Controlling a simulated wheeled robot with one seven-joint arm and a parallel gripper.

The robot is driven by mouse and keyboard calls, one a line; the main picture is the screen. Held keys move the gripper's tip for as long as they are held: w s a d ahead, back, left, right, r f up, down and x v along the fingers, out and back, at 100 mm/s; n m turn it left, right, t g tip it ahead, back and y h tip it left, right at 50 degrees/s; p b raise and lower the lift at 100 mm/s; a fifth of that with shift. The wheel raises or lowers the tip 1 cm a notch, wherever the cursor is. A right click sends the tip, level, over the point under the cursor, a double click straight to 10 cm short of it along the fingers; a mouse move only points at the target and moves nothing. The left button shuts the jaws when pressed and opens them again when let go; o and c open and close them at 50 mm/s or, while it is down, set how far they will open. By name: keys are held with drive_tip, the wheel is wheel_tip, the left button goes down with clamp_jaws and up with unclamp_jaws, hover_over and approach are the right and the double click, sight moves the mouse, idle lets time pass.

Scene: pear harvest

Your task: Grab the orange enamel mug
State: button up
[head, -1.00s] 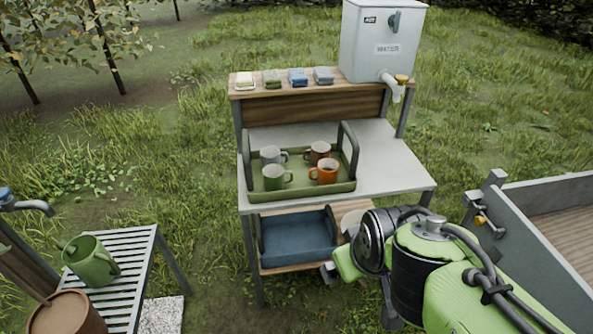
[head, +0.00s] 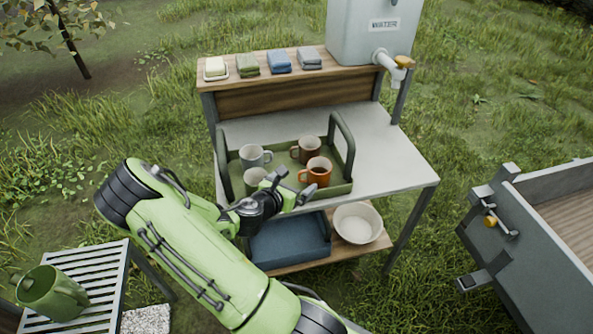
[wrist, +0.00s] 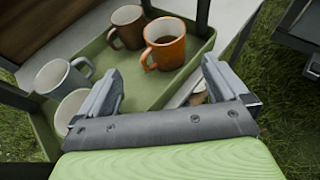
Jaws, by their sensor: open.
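The orange enamel mug (head: 318,172) stands upright in the front right of the green tray (head: 341,190), with dark contents inside and its handle to the left. It also shows in the wrist view (wrist: 165,45), beyond my fingers. My gripper (head: 291,190) is open and empty, just in front of the tray and short of the mug. In the wrist view its two fingers (wrist: 163,88) spread apart with nothing between them. A brown mug (head: 309,148) stands behind the orange one. A grey mug (head: 251,156) and a green mug (head: 254,180), partly hidden by my gripper, stand at left.
The tray's raised right handle (head: 345,145) stands close to the orange mug. The white tabletop (head: 390,165) is clear right of the tray. A blue bin (head: 290,245) and a pale bowl (head: 358,222) sit on the lower shelf. A grey cart (head: 530,235) stands at right.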

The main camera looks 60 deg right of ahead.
approach(324, 163)
drive_tip(key=b+x, duration=0.1)
drive_tip(key=x, duration=0.4)
drive_tip(key=shift+d+f, duration=0.2)
drive_tip(key=shift+d, duration=0.15)
drive_tip(key=shift+a, duration=0.1)
drive_tip(key=shift+c, duration=0.5)
drive_tip(key=shift+r, duration=0.1)
drive_tip(key=c, duration=0.9)
